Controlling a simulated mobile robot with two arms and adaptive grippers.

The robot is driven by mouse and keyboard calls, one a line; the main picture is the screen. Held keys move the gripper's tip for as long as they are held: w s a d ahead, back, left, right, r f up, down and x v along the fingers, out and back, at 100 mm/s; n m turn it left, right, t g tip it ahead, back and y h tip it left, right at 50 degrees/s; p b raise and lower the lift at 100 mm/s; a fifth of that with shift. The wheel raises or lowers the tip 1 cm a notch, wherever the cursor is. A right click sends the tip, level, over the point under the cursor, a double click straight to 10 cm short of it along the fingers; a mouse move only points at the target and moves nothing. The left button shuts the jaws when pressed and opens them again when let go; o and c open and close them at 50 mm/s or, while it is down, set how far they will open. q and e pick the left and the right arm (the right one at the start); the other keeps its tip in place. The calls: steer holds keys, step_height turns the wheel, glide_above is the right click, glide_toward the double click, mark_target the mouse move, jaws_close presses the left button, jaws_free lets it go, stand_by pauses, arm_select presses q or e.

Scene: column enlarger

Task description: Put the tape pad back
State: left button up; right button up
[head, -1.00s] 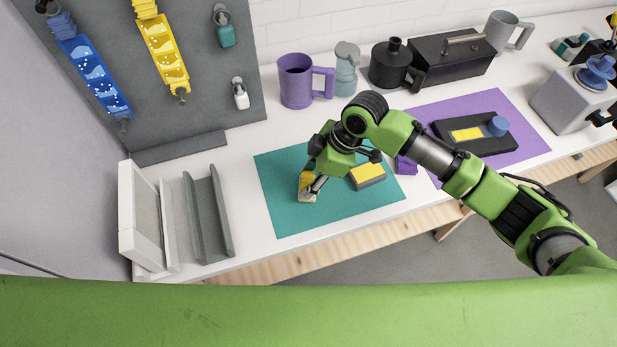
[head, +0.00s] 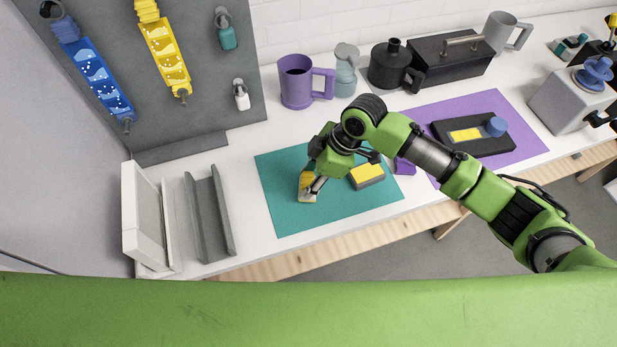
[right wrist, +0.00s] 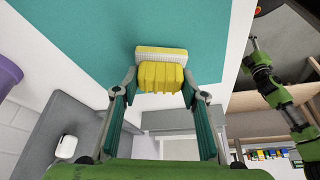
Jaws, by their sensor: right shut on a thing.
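A yellow pad with a white, textured base, which looks like the tape pad, is in my right gripper (head: 309,190) over the left part of the teal mat (head: 285,222). The right wrist view shows this pad (right wrist: 162,75) between the two fingers of the right gripper (right wrist: 160,88), which is shut on it. The pad is at or just above the mat; I cannot tell if it touches. A second block, yellow on top and grey below (head: 367,175), lies on the mat to the right. My left gripper is not in view.
A grey channel-shaped holder (head: 208,215) and a white-grey frame (head: 148,220) stand left of the mat. A purple mug (head: 296,82) and a grey-green bottle (head: 345,75) stand behind. A purple mat (head: 530,145) with a dark box (head: 460,145) lies right.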

steer(key=shift+f+b, duration=0.3)
steer(key=shift+f, duration=0.35)
stand_by(0.7)
steer(key=o, duration=1.4)
steer(key=shift+o, duration=0.2)
steer(key=shift+r, duration=0.15)
steer(key=shift+p+v, duration=2.55)
steer(key=shift+v, duration=0.1)
steer(key=shift+d+r, duration=0.1)
steer(key=shift+v, duration=1.15)
